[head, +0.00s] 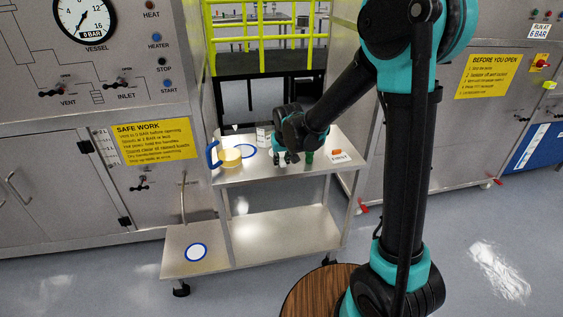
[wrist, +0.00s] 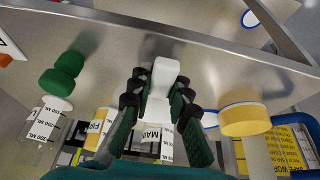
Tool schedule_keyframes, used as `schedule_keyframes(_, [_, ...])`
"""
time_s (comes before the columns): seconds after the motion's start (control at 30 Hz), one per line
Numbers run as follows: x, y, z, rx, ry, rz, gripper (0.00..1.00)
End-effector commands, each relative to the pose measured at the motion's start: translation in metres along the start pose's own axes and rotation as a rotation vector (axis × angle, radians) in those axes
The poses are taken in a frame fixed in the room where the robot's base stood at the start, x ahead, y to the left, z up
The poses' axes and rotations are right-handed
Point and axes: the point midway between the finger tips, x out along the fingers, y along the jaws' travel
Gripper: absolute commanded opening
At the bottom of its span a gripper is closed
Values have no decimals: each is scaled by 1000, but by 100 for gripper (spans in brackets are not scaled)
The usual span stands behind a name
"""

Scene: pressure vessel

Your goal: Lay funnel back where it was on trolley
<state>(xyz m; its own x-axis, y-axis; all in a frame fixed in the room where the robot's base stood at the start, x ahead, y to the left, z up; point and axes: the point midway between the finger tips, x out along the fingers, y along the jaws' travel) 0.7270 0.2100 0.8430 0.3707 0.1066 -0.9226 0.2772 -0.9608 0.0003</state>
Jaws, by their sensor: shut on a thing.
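My gripper (wrist: 158,88) is shut on a white piece (wrist: 165,72), taken to be the funnel, which shows between the two dark fingers in the wrist view. Its far end is narrow and it widens toward the palm; the rest is hidden by the fingers. In the head view my gripper (head: 287,157) points down over the middle of the trolley's top shelf (head: 270,173), and the funnel cannot be made out there. In the wrist view the bare metal of the trolley (wrist: 110,50) lies beyond the fingertips. I cannot tell whether the funnel touches it.
A green-capped bottle (head: 309,157) stands right of my gripper, near a white card (head: 340,158). The shelf's front is clear.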

Motion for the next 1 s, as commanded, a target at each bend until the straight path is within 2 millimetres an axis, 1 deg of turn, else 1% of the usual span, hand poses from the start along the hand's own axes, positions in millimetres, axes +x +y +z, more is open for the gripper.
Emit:
schedule_keyframes(0.1, [2, 0, 1, 0, 0, 0, 0])
schedule_keyframes(0.13, [3, 0, 1, 0, 0, 0, 18])
schedule_keyframes(0.3, [2, 0, 1, 0, 0, 0, 38])
schedule_keyframes(0.57, [2, 0, 1, 0, 0, 0, 38])
schedule_keyframes(0.67, [-2, 0, 0, 0, 0, 0, 38])
schedule_keyframes(0.77, [-10, 0, 0, 0, 0, 0, 38])
schedule_keyframes(0.87, [-23, 0, 0, 0, 0, 0, 38])
schedule_keyframes(1.0, [-47, 0, 0, 0, 0, 0, 38])
